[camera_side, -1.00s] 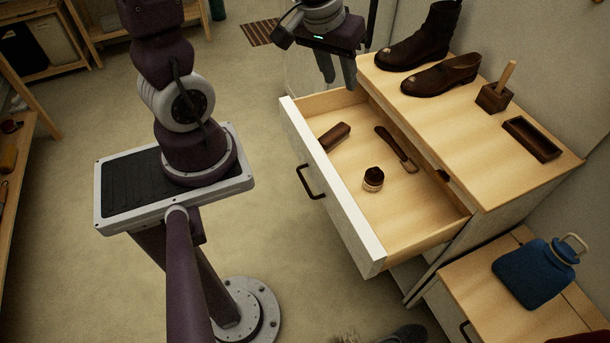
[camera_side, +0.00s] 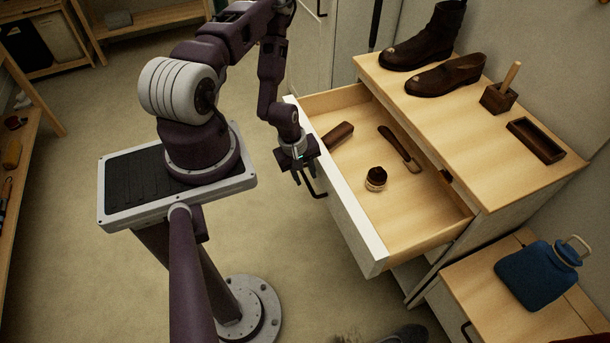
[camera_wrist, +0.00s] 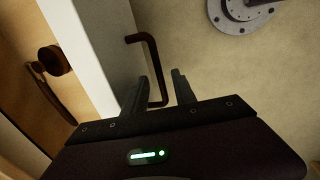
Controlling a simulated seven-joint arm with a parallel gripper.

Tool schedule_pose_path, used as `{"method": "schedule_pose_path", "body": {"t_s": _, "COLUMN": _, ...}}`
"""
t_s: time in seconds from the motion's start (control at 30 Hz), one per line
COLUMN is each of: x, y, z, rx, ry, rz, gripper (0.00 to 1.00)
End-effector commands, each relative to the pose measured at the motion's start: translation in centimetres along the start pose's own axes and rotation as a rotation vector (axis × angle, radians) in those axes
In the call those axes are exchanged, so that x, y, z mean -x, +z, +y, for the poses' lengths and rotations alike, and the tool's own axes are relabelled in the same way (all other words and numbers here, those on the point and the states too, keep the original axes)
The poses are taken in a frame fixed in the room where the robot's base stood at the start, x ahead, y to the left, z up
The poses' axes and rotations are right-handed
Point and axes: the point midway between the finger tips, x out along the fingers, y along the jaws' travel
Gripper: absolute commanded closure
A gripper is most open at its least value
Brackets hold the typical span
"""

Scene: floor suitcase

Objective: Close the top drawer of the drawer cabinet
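The drawer cabinet (camera_side: 452,138) is light wood with a pale front. Its top drawer (camera_side: 352,210) stands pulled well out, with a white front panel and a dark bar handle (camera_side: 318,183). My gripper (camera_side: 305,184) is at the outer side of that front, pointing down beside the handle. In the wrist view, my gripper (camera_wrist: 159,78) has its two fingers apart, and the handle (camera_wrist: 156,62) shows in the gap between them. I cannot tell whether a finger touches it. The far part of the handle is partly hidden by the gripper in the side view.
The drawer holds a brown brush (camera_side: 337,135), a long-handled brush (camera_side: 400,148) and a small jar (camera_side: 376,178). A boot (camera_side: 428,40), a shoe (camera_side: 446,76), a block with a stick (camera_side: 498,98) and a tray (camera_side: 535,140) sit on top.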

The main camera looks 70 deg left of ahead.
Motion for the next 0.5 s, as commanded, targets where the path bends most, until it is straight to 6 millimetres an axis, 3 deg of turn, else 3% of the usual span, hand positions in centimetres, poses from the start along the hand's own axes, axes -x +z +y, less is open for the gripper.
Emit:
{"method": "schedule_pose_path", "body": {"t_s": 0.33, "x": -0.89, "y": 0.03, "z": 0.01, "rx": -0.002, "ry": -0.001, "rz": 0.0, "gripper": 0.7}}
{"method": "schedule_pose_path", "body": {"t_s": 0.5, "x": -0.87, "y": 0.02, "z": 0.01, "rx": -0.002, "ry": -0.001, "rz": 0.0, "gripper": 1.0}}
